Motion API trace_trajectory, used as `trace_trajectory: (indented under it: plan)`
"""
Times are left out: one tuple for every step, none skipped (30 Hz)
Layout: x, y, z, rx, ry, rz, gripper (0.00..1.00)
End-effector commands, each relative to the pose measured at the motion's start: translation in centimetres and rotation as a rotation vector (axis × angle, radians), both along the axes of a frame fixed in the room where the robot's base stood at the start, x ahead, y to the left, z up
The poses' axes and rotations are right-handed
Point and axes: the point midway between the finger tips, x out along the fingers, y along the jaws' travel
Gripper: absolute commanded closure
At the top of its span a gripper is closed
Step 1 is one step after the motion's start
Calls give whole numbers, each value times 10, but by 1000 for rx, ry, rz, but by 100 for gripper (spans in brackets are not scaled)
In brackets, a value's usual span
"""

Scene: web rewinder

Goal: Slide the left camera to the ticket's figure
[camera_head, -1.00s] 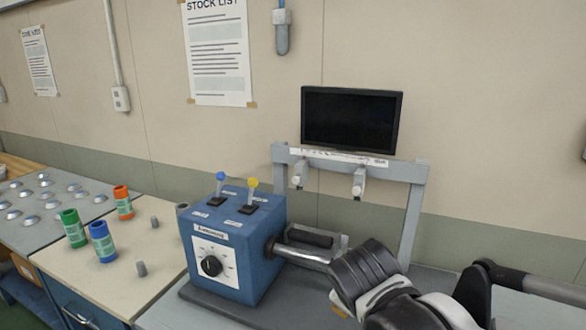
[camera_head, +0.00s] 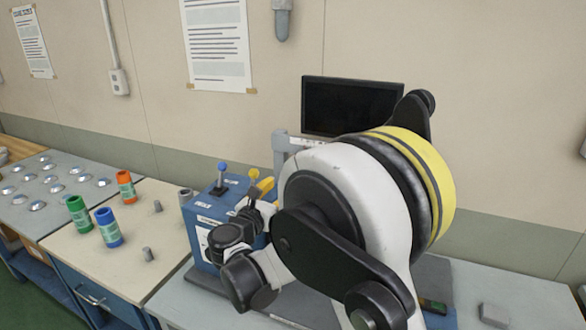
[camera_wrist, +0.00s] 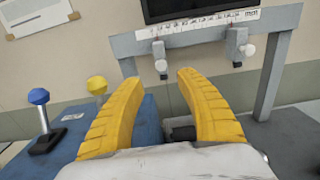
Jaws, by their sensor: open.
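In the wrist view, the left camera (camera_wrist: 160,58) hangs from the grey crossbar (camera_wrist: 190,38), with a white round knob at its lower end. The right camera (camera_wrist: 238,45) hangs farther right on the same bar. A white scale strip (camera_wrist: 205,24) runs along the bar; its marks are too small to read. My gripper (camera_wrist: 160,80) is open and empty, its yellow fingers pointing at the bar, with the left camera showing beyond the gap. In the head view my arm hides both cameras, and my gripper (camera_head: 262,188) shows only partly. No readable ticket figure shows.
A blue control box (camera_head: 207,200) with a blue-knobbed lever (camera_head: 222,168) and a yellow-knobbed lever stands close left of my gripper. A dark monitor (camera_head: 345,105) is above the bar.

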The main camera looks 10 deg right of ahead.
Motion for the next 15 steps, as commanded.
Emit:
trace_trajectory:
  plan:
    - [5,-5,-2,0,0,-3,58]
    - [9,-9,-2,1,0,-4,58]
    - [15,-13,-2,2,0,-4,58]
    - [20,-17,-2,2,0,-4,58]
    - [25,-20,-3,4,0,-4,58]
    - [32,-25,-3,4,0,-5,58]
    - [37,-29,-3,4,0,-5,58]
    - [42,-33,-3,4,0,-5,58]
    - [48,-37,-3,4,-1,-5,58]
    - [53,-41,-3,4,-1,-4,58]
    - [57,-44,-3,4,-1,-4,58]
    - [62,-48,-2,5,0,-4,58]
    - [66,-50,-2,6,-1,-4,58]
    - [69,-52,-2,6,-1,-3,58]
    - [73,-55,-2,6,-1,-3,58]
